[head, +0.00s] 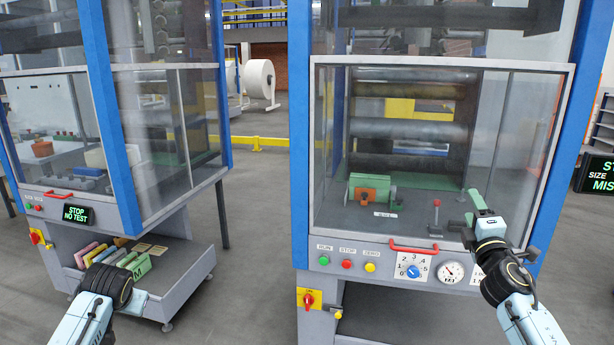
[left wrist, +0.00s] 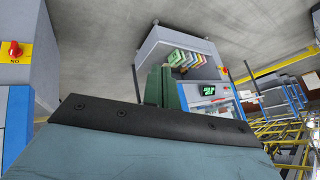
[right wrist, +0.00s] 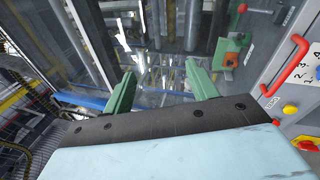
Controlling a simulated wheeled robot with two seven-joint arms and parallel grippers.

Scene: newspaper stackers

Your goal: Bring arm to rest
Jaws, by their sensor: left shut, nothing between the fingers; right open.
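My right gripper (head: 474,205) is in front of the right machine's clear window, near the lower right of the glass. Its two green fingers stand apart in the right wrist view (right wrist: 160,95), with nothing between them. My left gripper (head: 142,266) is low at the left, in front of the left machine's lower shelf. In the left wrist view its green fingers (left wrist: 162,86) are together and hold nothing.
The right machine has a red handle (head: 413,249), several buttons, a dial (head: 412,267) and a yellow-backed red switch (head: 309,299). The left machine (head: 125,200) has a shelf of coloured blocks and a STOP display (head: 75,215). Grey floor (head: 250,260) lies open between them.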

